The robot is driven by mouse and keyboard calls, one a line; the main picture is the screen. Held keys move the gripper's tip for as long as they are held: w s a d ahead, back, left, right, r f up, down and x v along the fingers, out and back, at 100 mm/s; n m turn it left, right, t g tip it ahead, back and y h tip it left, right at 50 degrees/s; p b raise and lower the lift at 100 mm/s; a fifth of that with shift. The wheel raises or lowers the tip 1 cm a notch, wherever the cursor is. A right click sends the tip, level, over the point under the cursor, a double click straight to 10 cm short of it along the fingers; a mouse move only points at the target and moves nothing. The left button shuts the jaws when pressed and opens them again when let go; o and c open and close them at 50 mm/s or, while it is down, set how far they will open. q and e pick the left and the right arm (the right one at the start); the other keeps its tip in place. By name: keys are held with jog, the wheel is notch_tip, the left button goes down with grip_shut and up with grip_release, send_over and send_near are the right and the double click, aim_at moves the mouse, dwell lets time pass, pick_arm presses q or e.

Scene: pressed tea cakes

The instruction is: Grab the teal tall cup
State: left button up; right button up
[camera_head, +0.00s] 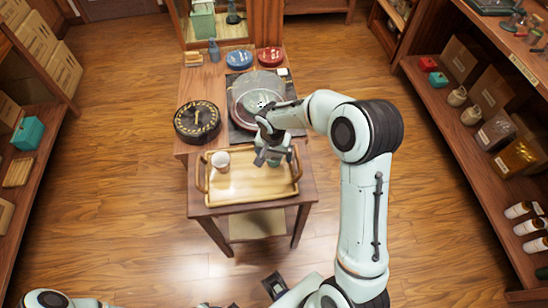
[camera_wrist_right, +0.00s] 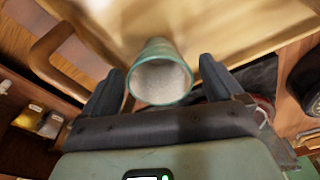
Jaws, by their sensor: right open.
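The teal tall cup (camera_wrist_right: 160,82) shows in the right wrist view with its pale round end facing the camera. It lies between the two dark fingers of my right gripper (camera_wrist_right: 162,68), with gaps visible on both sides. In the head view my right gripper (camera_head: 268,158) is over the right back part of the wooden tray (camera_head: 247,203). It hides most of the cup there. My right gripper is open.
A white cup (camera_head: 220,161) stands on the tray's left side. A dark mat with a glass disc (camera_head: 258,92) is behind my gripper.

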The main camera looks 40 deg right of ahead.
jog(key=c, duration=1.1)
jog(key=shift+o, duration=0.2)
